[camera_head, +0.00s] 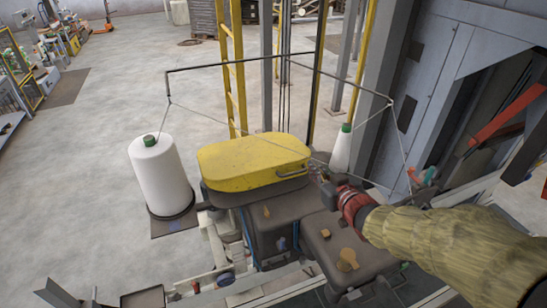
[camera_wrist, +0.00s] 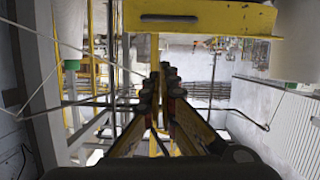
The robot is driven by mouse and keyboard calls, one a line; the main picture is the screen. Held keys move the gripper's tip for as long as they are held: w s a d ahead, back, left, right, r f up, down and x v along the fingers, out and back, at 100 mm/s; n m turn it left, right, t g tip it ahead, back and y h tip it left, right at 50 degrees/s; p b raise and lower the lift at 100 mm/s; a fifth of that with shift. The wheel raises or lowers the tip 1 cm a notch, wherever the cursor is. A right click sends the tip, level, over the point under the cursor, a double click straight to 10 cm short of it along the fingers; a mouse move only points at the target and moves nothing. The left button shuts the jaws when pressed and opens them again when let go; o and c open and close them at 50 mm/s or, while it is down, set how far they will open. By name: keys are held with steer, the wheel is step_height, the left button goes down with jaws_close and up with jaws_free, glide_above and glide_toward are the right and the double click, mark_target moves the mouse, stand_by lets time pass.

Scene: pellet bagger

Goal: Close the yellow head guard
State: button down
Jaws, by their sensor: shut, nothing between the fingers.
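The yellow head guard (camera_head: 250,156) is a rounded yellow cover above the dark machine head (camera_head: 262,194). A handle (camera_head: 290,168) is on its right side. I cannot tell whether it is fully seated. In the wrist view, a yellow panel with a dark bar, likely the guard (camera_wrist: 225,18), spans the top, beyond my fingertips. My gripper (camera_wrist: 164,72) is shut and empty, its fingers together. In the head view my red wrist is just right of the guard and its handle; the fingertips are hard to make out there.
A white thread cone (camera_head: 158,172) stands left of the guard, and another (camera_head: 342,150) behind it to the right. A thin dark frame (camera_head: 240,63) with threads hangs above. A yellow ladder (camera_head: 232,75) and grey columns stand behind. Open floor lies at left.

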steer(key=w+a+f+p, duration=0.1)
steer(key=w+a+f, duration=0.3)
steer(key=w+f, duration=0.2)
steer(key=shift+w+f, duration=0.35)
steer(key=shift+w, duration=0.65)
steer(key=shift+f, duration=0.1)
steer(key=b, duration=0.7)
glide_above(298, 205)
step_height(298, 205, down, 8)
steer(key=shift+f, duration=0.25)
steer(key=shift+r, duration=0.1)
